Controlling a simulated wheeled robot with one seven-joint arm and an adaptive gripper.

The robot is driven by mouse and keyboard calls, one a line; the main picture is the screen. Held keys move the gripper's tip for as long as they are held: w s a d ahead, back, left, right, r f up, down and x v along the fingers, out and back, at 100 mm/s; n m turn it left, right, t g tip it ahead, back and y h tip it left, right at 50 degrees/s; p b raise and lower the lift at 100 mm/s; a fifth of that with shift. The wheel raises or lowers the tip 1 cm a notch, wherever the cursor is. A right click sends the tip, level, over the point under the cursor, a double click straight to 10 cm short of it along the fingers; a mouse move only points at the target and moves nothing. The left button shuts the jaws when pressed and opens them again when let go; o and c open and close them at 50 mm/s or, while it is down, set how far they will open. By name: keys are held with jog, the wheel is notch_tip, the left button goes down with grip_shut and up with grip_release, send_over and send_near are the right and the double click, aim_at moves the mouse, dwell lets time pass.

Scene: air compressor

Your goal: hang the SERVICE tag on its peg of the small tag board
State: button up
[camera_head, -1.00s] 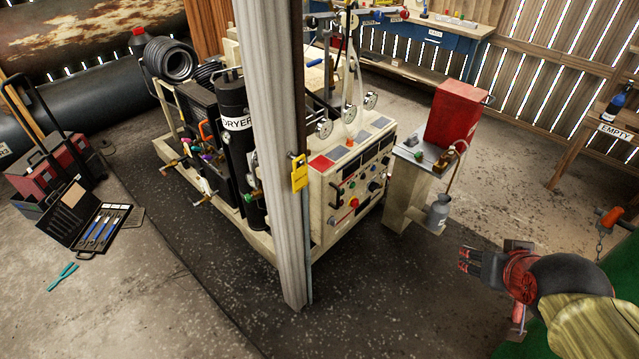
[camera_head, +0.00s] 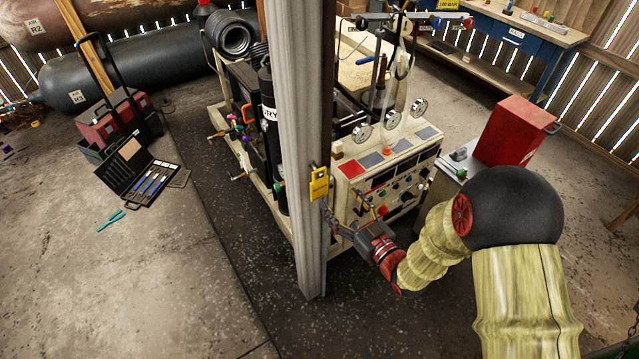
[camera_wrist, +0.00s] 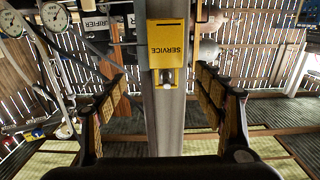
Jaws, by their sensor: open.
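The yellow SERVICE tag (camera_head: 319,186) is at the side of the grey upright post. In the wrist view the SERVICE tag (camera_wrist: 167,45) is in front of the post, with its lettering upside down. My gripper (camera_head: 345,207) is open beside the tag, in front of the compressor panel. In the wrist view my gripper (camera_wrist: 160,78) has its fingers spread left and right of the post and tag, with a clear gap on each side. I cannot make out the small tag board or its peg for certain.
The post (camera_head: 295,120) stands close to the compressor's control panel (camera_head: 385,185). A red box (camera_head: 512,130) on a stand is to the right. An open tool case (camera_head: 140,180) lies on the floor at left. The floor left of the post is mostly clear.

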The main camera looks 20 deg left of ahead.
aim_at(320, 183)
jog(key=x, duration=0.5)
jog(key=b+x, duration=0.1)
jog(key=x, duration=0.1)
jog(key=shift+s+a, duration=0.2)
jog(key=shift+a, duration=0.4)
jog(key=c, duration=0.3)
jog(key=c, duration=0.9)
jog(key=shift+r, duration=0.1)
jog(key=shift+c, duration=0.2)
